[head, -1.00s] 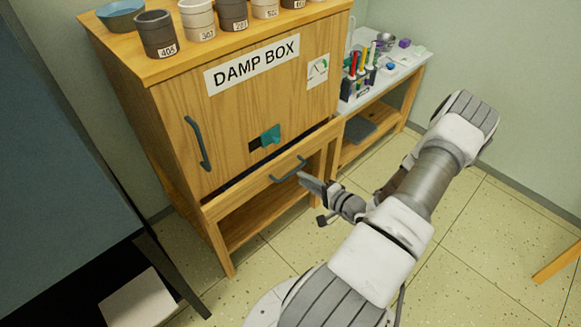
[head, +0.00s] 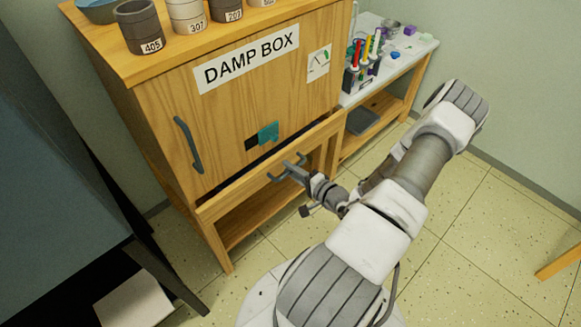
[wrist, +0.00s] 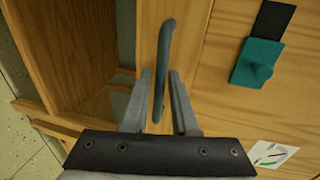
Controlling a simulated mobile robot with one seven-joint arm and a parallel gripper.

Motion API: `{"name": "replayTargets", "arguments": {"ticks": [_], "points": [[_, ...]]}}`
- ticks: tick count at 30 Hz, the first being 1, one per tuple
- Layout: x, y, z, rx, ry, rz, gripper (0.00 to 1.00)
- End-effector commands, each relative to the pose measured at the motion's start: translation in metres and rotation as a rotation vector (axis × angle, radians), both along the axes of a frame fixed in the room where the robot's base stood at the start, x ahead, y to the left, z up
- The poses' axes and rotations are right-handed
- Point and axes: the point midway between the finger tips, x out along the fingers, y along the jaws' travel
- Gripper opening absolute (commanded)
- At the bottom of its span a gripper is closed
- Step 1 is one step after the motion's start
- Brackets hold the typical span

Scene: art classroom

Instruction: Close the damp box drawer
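The wooden damp box (head: 150,95) stands in front of me, with its label (head: 246,57) on the upper front. Its drawer (head: 236,197) is a low wooden front that sticks out a little, with a dark gap above it. The grey bar handle (head: 274,178) is on the drawer front. My gripper (head: 293,165) is at this handle. In the wrist view my gripper (wrist: 160,75) has its fingers apart, one on each side of the handle (wrist: 164,55). I see space between fingers and bar, so it is not clamped.
A taller door handle (head: 188,145) and a teal latch (head: 268,132) are above the drawer. Numbered pots (head: 140,27) stand on top. A side table (head: 408,60) with tools is at the right. A dark cabinet (head: 55,150) stands at the left.

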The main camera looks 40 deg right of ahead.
Motion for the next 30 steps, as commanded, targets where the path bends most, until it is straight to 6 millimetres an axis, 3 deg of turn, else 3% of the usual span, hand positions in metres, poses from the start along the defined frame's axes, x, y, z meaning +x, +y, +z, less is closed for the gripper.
{"name": "replayTargets", "arguments": {"ticks": [8, 13, 30], "points": [[0.0, 0.0006, -0.0002, 0.0, 0.0, 0.0, 0.26], [0.0, 0.0006, -0.0002, 0.0, 0.0, 0.0, 0.0], [0.0, 0.0005, -0.0002, 0.0, 0.0, 0.0, 0.0]]}}
